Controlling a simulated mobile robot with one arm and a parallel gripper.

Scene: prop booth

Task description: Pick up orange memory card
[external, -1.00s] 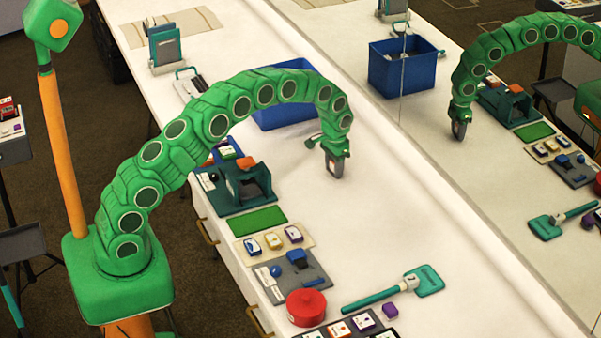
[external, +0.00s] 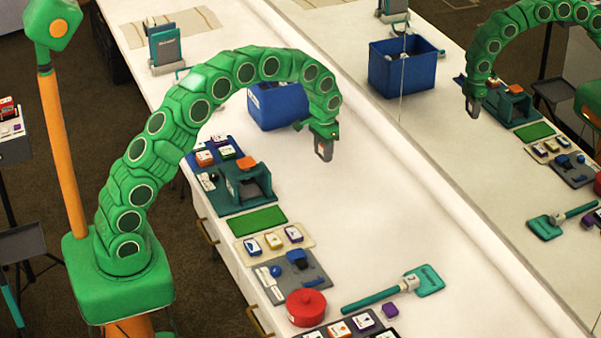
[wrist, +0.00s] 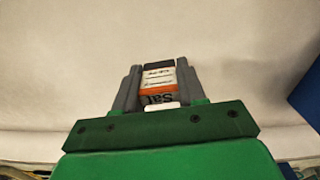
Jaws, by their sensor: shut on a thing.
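My gripper (external: 325,151) is above the white table (external: 375,235), toward its back half, with its fingers pointing down. In the wrist view, a small card with an orange face, a white label and a dark end (wrist: 158,80) sits between the two grey fingers. This is the orange memory card. The fingers are shut on its sides, and part of the label text reads upside down. In the external view the card is too small to tell apart from the fingers.
A blue bin (external: 277,106) stands behind my gripper. A mirror along the back reflects the scene. The table centre is clear.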

